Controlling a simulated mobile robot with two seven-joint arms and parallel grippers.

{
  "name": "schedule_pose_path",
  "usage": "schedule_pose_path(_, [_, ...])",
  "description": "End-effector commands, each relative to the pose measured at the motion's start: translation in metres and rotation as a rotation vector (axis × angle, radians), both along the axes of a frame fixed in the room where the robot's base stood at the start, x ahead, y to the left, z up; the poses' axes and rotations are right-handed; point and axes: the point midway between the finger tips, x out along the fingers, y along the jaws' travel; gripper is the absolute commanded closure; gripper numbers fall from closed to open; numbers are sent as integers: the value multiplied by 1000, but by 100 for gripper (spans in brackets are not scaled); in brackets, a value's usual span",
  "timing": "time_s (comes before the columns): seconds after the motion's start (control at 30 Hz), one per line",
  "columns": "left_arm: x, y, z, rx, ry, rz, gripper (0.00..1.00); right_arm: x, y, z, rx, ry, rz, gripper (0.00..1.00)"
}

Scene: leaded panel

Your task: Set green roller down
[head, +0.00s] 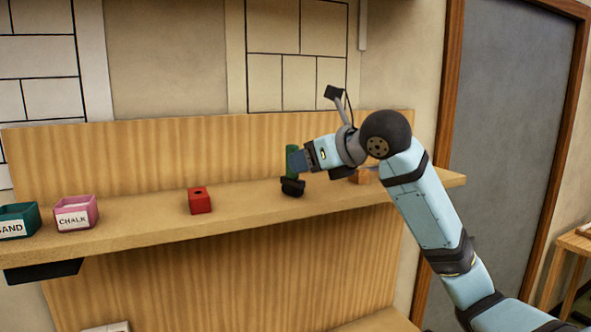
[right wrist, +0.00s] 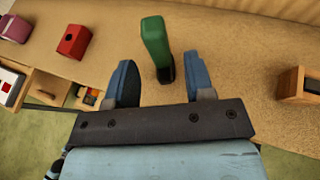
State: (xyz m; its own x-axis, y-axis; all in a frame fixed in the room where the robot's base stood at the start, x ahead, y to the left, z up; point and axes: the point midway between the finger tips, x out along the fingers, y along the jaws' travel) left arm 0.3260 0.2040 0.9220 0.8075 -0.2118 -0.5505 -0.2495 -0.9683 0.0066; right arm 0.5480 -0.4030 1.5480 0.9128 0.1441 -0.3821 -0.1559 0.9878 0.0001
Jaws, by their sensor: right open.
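The green roller (head: 291,158) stands upright on the wooden shelf (head: 245,197), its green handle up and a dark part at the bottom. In the right wrist view the green roller (right wrist: 155,42) shows between and just beyond the two blue fingers, with bare gaps on both sides. My right gripper (head: 298,162) is open at the roller, reaching in from the right; its spread fingers also show in the right wrist view (right wrist: 161,82). My left gripper is not in view.
A red block with a hole (head: 199,201), a pink CHALK box (head: 76,213) and a green SAND box (head: 18,221) stand left on the shelf. An orange-brown block (head: 361,176) is partly hidden behind my right arm. The shelf is clear between the red block and the roller.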

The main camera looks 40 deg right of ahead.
Motion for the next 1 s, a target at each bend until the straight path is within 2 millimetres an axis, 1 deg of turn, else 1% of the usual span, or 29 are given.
schedule_pose_path(0.03, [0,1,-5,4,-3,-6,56,-11,-3,2,-7,-4,-5,51])
schedule_pose_path(0.2, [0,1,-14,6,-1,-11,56,-41,-7,15,-4,-3,-3,51])
schedule_pose_path(0.3, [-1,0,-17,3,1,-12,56,-55,-9,22,-3,-2,-2,51])
schedule_pose_path(0.4, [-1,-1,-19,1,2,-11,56,-64,-10,26,-2,0,-1,51])
schedule_pose_path(0.57, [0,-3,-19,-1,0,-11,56,-70,-11,29,0,1,0,51])
schedule_pose_path(1.0, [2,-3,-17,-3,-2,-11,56,-70,-11,29,0,1,1,51])
